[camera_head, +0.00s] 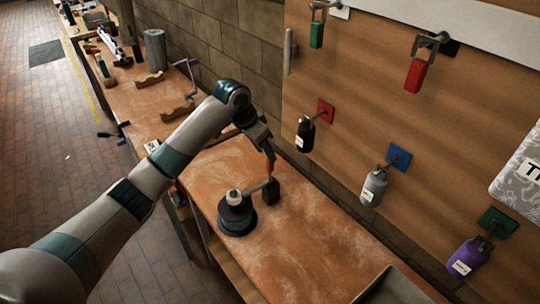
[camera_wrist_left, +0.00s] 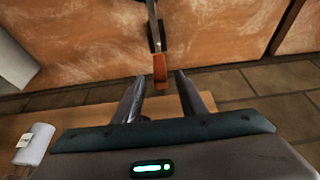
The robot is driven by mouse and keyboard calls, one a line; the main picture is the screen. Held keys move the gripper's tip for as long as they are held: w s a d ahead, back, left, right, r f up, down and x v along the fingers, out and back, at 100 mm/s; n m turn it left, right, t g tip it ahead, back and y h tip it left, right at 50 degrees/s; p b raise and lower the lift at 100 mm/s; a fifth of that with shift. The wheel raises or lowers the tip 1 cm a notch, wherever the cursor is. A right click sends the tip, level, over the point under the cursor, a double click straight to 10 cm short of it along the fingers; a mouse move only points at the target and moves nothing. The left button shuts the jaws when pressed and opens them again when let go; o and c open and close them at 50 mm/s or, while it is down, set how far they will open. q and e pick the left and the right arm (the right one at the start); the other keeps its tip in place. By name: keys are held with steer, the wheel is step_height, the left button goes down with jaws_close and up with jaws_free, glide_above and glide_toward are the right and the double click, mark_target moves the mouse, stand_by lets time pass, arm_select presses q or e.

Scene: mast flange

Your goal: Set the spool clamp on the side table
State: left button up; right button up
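A dark round spool-like piece (camera_head: 237,214) with a pale knob on top stands upright on the near wooden table (camera_head: 310,245). A thin bar runs from it to a black block, with an orange-tipped piece (camera_head: 270,165) rising there; I take this to be the spool clamp. In the left wrist view the orange end (camera_wrist_left: 160,68) shows between and just ahead of my fingertips, with clear space on both sides. My left gripper (camera_wrist_left: 160,78) is open; in the head view (camera_head: 268,150) it hangs just above the orange end. My right gripper is out of view.
A bench (camera_head: 130,95) with tools and a grey roll (camera_head: 155,50) extends to the back left. Padlock-like items hang on the wall board (camera_head: 350,110) at the right. A grey tray (camera_head: 392,288) is at the table's front. Between tray and spool is free tabletop.

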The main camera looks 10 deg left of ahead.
arm_select(q)
steer(key=shift+p+x, duration=0.8)
steer(key=shift+x, duration=2.1)
jaws_close()
